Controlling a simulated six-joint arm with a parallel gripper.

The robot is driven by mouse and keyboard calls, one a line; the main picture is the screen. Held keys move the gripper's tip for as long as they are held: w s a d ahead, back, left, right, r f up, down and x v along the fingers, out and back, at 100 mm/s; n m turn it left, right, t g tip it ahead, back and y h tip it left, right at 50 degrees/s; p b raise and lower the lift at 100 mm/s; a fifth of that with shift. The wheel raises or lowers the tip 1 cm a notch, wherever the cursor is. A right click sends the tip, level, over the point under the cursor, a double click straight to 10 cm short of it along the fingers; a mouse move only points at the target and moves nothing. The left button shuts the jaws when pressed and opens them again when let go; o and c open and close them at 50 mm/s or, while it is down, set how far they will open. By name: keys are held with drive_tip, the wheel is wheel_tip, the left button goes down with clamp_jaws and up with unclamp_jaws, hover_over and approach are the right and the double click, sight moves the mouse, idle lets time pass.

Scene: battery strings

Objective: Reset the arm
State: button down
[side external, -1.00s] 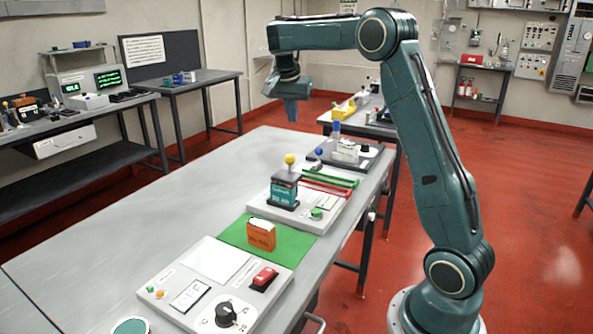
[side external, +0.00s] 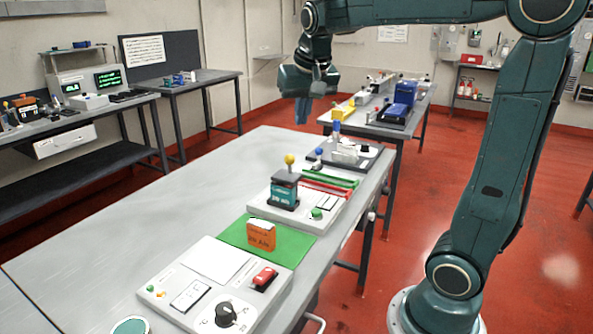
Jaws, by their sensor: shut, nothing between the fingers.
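My gripper (side external: 302,110) hangs at the end of my raised arm, pointing down. In the side external view it appears above and behind the far end of the grey workbench (side external: 130,215), clear of everything on it. Its fingers are together with nothing between them. My arm's upper link runs across the top of the picture and its lower link stands at the right.
On the bench are an orange block (side external: 261,236) on a green mat (side external: 236,232), a teal block (side external: 284,193) with a yellow knob, and a control panel (side external: 208,262) with a dial and red switch. A second table (side external: 380,132) stands behind. The bench's left part is clear.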

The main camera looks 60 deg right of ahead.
drive_tip(key=s+a+f+n+t+y, duration=0.1)
drive_tip(key=s+a+f+n, duration=0.2)
drive_tip(key=s+a, duration=0.3)
drive_tip(key=s+a+f+n+t+y, duration=0.1)
drive_tip(key=s+a+f+n+y, duration=0.1)
drive_tip(key=s+a+f+n, duration=0.2)
drive_tip(key=s+a+n, duration=0.1)
drive_tip(key=s+a, duration=0.2)
drive_tip(key=s, duration=0.4)
drive_tip(key=shift+f, duration=0.15)
